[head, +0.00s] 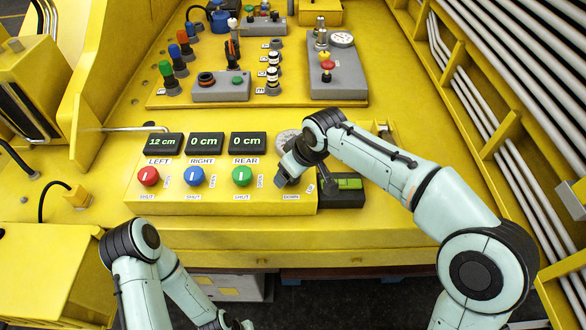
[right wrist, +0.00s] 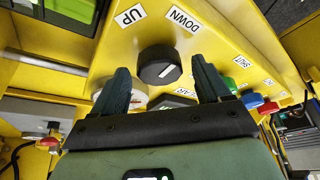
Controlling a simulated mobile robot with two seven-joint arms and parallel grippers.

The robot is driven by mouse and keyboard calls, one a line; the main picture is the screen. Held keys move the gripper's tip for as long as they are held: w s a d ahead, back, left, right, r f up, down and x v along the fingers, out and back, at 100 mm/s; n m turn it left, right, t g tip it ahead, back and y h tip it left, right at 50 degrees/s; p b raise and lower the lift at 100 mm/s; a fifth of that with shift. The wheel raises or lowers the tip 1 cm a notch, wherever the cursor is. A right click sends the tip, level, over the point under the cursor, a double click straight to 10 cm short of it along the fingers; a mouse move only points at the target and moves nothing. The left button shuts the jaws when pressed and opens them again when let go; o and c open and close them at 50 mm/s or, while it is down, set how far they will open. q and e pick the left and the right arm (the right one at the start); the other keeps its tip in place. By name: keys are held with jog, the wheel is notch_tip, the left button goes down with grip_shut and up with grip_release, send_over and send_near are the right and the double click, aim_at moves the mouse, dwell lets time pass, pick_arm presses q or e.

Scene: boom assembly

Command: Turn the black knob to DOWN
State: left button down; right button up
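The black knob (right wrist: 160,66) shows in the right wrist view, round, with a short white line on its face. The labels UP (right wrist: 130,16) and DOWN (right wrist: 186,20) are printed beside it. My right gripper (right wrist: 160,88) is open, with one dark finger on each side of the knob and gaps visible. Whether the fingers reach past the knob's face cannot be told. In the head view my right gripper (head: 283,179) covers the knob, above the DOWN label (head: 291,196).
Red (head: 149,176), blue (head: 194,176) and green (head: 242,176) knobs line the yellow panel left of my right gripper. Above them, displays read 12 cm (head: 162,143), 0 cm (head: 205,142) and 0 cm (head: 248,142). A black-and-green box (head: 346,190) sits close at the right.

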jog(key=shift+r, duration=0.1)
pick_arm(q)
jog(key=shift+w+r+p, duration=0.45)
jog(key=shift+r+p, duration=0.2)
jog(key=shift+r, duration=0.15)
pick_arm(e)
jog(key=v, duration=1.3)
jog(key=shift+r, duration=0.15)
